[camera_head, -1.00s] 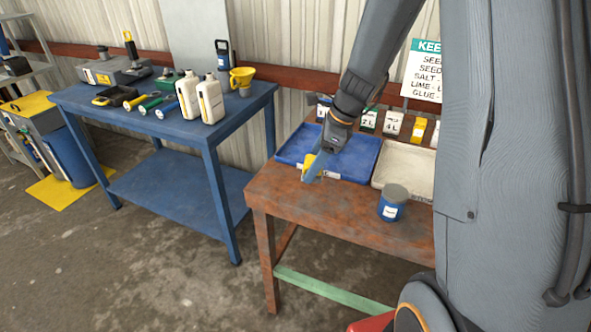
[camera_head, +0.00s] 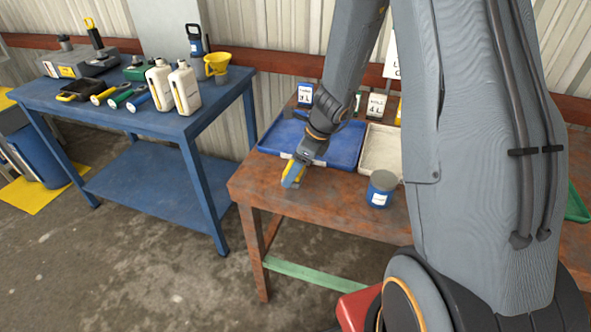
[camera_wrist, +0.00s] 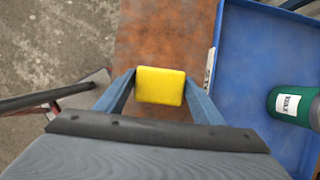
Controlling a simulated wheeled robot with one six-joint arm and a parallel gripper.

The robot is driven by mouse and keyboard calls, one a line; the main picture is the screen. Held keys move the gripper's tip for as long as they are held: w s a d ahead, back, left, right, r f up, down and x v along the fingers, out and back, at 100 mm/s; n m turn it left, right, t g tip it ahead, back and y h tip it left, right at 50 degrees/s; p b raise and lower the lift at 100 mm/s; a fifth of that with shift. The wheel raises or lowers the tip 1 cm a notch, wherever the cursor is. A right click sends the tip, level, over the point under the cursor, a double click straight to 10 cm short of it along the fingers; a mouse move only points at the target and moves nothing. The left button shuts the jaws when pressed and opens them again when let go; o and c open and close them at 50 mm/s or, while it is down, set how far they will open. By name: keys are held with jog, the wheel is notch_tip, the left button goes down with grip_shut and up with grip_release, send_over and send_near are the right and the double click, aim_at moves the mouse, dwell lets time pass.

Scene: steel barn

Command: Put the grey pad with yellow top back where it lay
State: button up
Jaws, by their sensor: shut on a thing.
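The grey pad with yellow top (camera_wrist: 160,86) is between the two fingers of my gripper (camera_wrist: 160,90) in the wrist view, its yellow face toward the camera. My gripper is shut on it. In the head view my gripper (camera_head: 292,176) points down over the left part of the rusty brown table (camera_head: 330,205), in front of the blue tray (camera_head: 345,158). The pad shows there only as a bit of yellow (camera_head: 299,171) at the fingers. Its grey part is hidden, and I cannot tell whether it touches the table.
A blue tin (camera_head: 380,190) stands right of my gripper, beside a cream tray (camera_head: 382,145). A green labelled container (camera_wrist: 294,106) lies in the blue tray. Rusty tabletop around my gripper is bare. A blue bench (camera_head: 150,118) with bottles and tools stands left.

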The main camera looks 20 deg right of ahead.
jog(key=shift+f, duration=0.2)
jog(key=shift+f, duration=0.15)
jog(key=o, duration=1)
jog(key=shift+o, duration=0.2)
jog(key=v, duration=1.2)
jog(key=s+a+n+h, duration=0.1)
jog(key=s+n, duration=0.6)
jog(key=n, duration=0.5)
jog(key=s+a+r+n+h, duration=0.1)
jog(key=s+a+n+h, duration=0.1)
jog(key=s+n, duration=0.5)
jog(key=n, duration=0.6)
jog(key=shift+s+a+g+h+b, duration=0.25)
jog(key=shift+s+g+h+b, duration=0.05)
jog(key=shift+g, duration=0.1)
